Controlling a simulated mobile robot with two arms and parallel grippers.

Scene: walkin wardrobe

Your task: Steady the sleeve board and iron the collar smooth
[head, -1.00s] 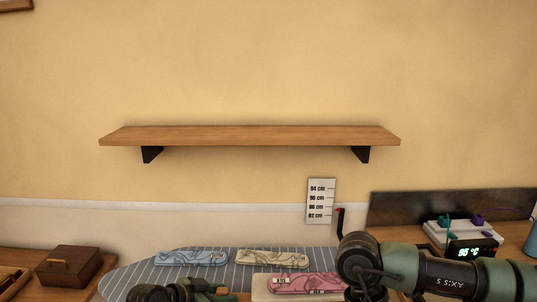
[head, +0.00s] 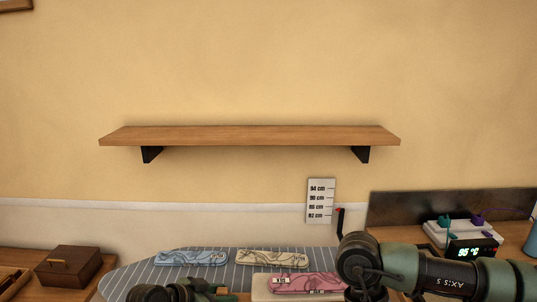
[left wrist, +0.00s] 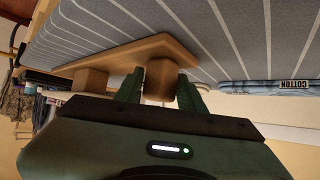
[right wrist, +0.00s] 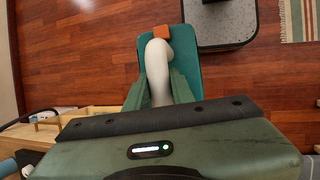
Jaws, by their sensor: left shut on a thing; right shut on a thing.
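A pink patterned collar (head: 305,283) lies on the cream top of the sleeve board (head: 262,288), which is cut off by the lower edge of the head view. My left gripper (head: 215,291) is low in the head view, left of the sleeve board. In the left wrist view it (left wrist: 158,90) is shut on a wooden block of the sleeve board (left wrist: 118,58). In the right wrist view my right gripper (right wrist: 158,95) is shut on the white handle of a teal iron (right wrist: 185,72) with an orange tip, held above the floor. The iron is out of the head view.
The striped ironing board (head: 225,275) also carries a blue collar (head: 190,258) and a cream collar (head: 270,258). A unit reading 95 °C (head: 470,248) stands at right, a wooden box (head: 68,265) at left. A shelf (head: 250,137) hangs above. My right arm crosses the lower right.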

